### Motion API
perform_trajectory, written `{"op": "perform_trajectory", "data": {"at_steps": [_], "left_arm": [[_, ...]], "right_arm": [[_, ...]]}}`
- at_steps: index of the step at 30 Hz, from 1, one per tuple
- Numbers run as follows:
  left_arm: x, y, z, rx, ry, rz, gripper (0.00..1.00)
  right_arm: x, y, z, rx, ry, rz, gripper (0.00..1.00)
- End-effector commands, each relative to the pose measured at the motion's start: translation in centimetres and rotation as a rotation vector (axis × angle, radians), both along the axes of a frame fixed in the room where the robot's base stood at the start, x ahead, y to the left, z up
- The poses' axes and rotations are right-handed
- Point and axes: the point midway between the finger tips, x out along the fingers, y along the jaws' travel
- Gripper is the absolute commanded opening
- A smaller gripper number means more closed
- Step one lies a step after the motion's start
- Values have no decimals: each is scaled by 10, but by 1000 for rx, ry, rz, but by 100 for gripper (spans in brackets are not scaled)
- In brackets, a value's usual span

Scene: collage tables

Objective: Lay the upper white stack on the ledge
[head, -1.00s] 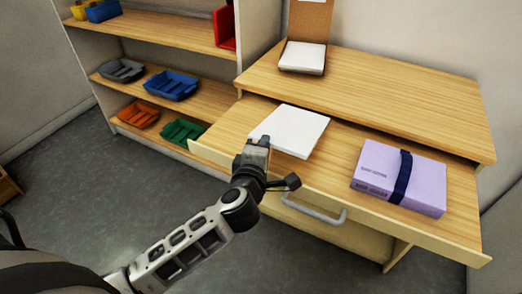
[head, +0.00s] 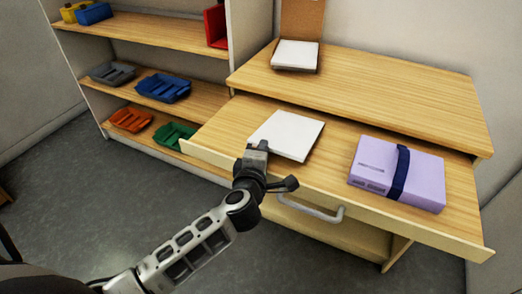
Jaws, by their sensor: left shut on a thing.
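A white stack (head: 288,133), flat and square, is over the left part of the pulled-out wooden board (head: 333,152) of the desk. My left gripper (head: 256,152) is shut on its near left edge. I cannot tell whether the stack touches the board or is just above it. Another white stack (head: 296,54) sits higher, on the desk top at the back, in front of a brown upright panel (head: 301,19). My right gripper is not in view.
A lilac box (head: 424,180) with a dark blue band lies on the right of the board. A grey handle (head: 311,211) is on the board's front. Shelves with coloured trays, such as a blue tray (head: 163,88), stand at left. The desk top (head: 390,92) is mostly clear.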

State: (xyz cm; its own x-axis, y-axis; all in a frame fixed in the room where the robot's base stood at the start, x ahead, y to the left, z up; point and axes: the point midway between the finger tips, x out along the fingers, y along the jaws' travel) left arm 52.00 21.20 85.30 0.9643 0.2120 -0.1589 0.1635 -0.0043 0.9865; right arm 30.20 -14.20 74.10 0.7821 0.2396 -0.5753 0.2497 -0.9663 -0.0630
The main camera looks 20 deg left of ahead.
Motion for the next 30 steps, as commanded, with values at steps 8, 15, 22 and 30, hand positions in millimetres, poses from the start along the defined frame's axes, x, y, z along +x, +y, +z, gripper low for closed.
{"op": "perform_trajectory", "data": {"at_steps": [8,15,22,30], "left_arm": [[1,0,0,-1,-4,-1,0],[1,0,0,-2,-2,-1,35],[0,0,-3,-2,4,-1,35],[-1,0,-7,-3,12,0,40]], "right_arm": [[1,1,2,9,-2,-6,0],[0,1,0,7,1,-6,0],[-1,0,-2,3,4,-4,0],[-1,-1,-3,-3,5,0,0]]}}
